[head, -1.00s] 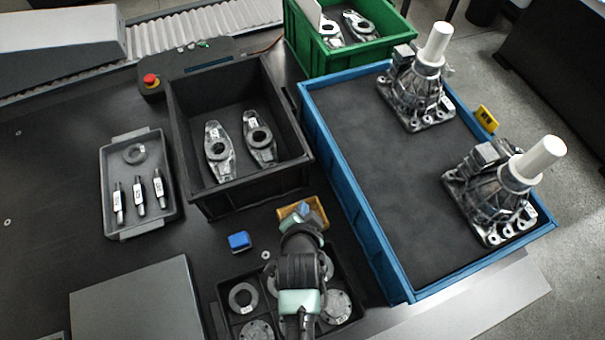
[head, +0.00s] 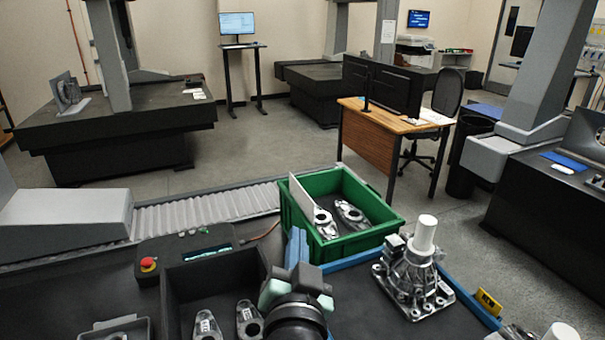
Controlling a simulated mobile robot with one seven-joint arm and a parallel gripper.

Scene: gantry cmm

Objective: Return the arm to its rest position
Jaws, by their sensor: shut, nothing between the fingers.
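My arm rises from the bottom edge of the head view, dark with pale green parts. My gripper (head: 297,246) is at its upper end, with bluish parts pointing up and away from me. It is shut with nothing seen in it. In the picture it overlaps the gap between the black bin (head: 213,272) and the blue tray (head: 345,262), just left of and below the green crate (head: 318,243). Its exact height above the table is hard to tell.
Two metal parts lie in the black bin and more in the green crate. A metal housing with a white cap (head: 415,275) stands in the blue tray. A control box with a red button (head: 148,265) and a ribbed conveyor (head: 205,212) lie behind. Open floor is beyond.

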